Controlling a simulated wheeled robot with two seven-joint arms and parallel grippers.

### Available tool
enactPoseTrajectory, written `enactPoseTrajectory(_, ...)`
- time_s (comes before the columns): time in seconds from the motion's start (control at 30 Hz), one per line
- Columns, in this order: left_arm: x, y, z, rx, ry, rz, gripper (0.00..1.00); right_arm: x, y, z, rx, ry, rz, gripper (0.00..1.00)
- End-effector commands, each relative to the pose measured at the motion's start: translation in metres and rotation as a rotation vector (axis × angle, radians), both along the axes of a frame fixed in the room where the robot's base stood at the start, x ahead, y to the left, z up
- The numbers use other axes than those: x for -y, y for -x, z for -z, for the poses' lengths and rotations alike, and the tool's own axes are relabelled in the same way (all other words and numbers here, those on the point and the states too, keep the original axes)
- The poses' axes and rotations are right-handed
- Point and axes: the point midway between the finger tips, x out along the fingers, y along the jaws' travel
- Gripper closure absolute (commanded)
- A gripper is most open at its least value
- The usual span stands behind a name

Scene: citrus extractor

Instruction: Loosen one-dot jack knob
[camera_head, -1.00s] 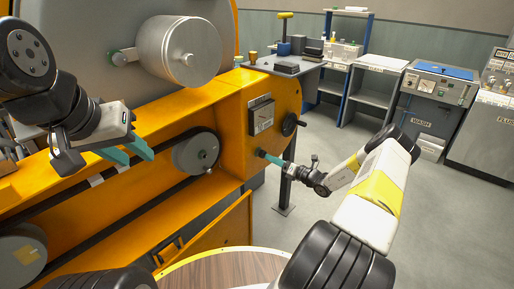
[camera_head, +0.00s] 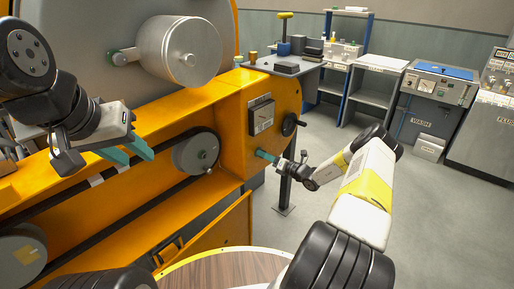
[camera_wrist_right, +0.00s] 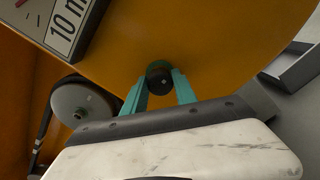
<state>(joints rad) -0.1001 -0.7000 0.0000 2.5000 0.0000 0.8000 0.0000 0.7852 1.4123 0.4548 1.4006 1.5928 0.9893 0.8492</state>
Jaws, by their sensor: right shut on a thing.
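A gauge box (camera_head: 261,116) and a black handwheel (camera_head: 291,125) are above the knob. A grey pulley (camera_head: 196,154) is to its left. A wooden round top (camera_head: 225,270) is in front. Open floor (camera_head: 430,220) lies to the right.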

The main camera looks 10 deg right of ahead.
Motion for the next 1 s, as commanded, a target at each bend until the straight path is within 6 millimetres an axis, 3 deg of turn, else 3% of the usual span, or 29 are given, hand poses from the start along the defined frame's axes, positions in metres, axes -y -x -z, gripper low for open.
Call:
enactPoseTrajectory(0.47, 0.0000, 0.0000, 0.0000, 0.000, 0.000, 0.000, 0.64, 0.0006, 0.0001, 0.0000, 0.081, 0.104, 0.001, 1.00)
enactPoseTrajectory(1.0, 0.0000, 0.0000, 0.0000, 0.000, 0.000, 0.000, 0.64, 0.0004, 0.0004, -0.0002, 0.382, 0.491, 0.002, 1.00)
